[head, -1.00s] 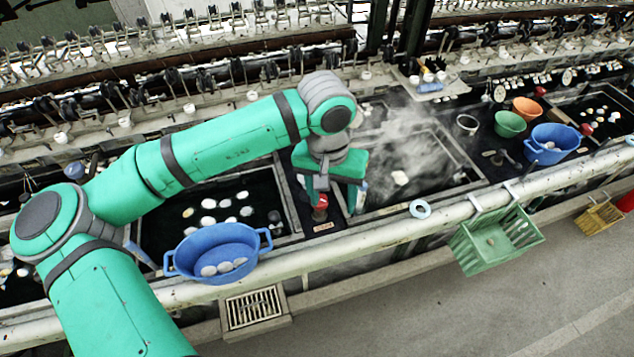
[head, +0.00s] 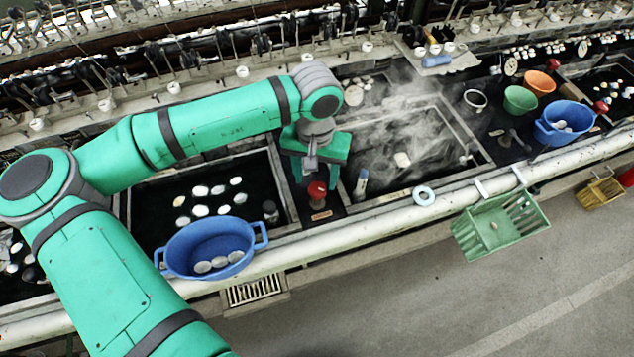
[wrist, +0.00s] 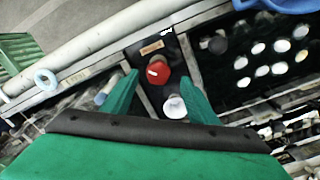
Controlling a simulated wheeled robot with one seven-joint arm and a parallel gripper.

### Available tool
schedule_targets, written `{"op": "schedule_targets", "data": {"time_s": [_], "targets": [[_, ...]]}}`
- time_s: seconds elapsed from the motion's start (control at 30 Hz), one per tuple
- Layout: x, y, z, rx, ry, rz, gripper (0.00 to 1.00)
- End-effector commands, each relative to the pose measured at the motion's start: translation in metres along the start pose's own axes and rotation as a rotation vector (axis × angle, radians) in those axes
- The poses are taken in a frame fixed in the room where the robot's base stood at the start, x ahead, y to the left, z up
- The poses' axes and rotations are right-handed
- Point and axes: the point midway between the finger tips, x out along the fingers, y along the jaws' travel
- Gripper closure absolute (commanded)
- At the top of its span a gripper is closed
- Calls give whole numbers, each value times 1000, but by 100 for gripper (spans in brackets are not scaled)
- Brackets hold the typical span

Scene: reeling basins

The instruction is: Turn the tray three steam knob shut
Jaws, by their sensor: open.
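A red knob (head: 317,190) stands on the dark divider between two basins, with a small orange label plate (head: 321,215) in front of it. In the wrist view the red knob (wrist: 158,72) shows beyond and between my fingertips, with a white mark on its top. My gripper (head: 315,172) is open and empty, just behind and above the knob in the head view. In the wrist view its two green fingers (wrist: 152,97) stand apart, and a white round thing (wrist: 174,107) lies between them. I see no contact with the knob.
A steaming basin (head: 478,150) lies to the right. A blue tub (head: 190,245) with cocoons stands at the front left. A small bottle (head: 361,183) stands right of the knob. A white pipe rail (head: 380,222) with a pale ring (head: 424,196) runs along the front.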

Motion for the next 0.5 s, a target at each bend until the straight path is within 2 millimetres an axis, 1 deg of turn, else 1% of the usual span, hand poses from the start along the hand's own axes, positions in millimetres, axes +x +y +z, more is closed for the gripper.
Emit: {"op": "schedule_targets", "data": {"time_s": [0.03,0.1,0.2,0.33,0.5], "targets": [[8,2,0,3,-2,1,47],[18,2,0,4,-1,0,47],[29,3,0,6,-2,0,47],[37,4,-1,7,1,0,47],[40,3,-1,7,0,0,47]]}}
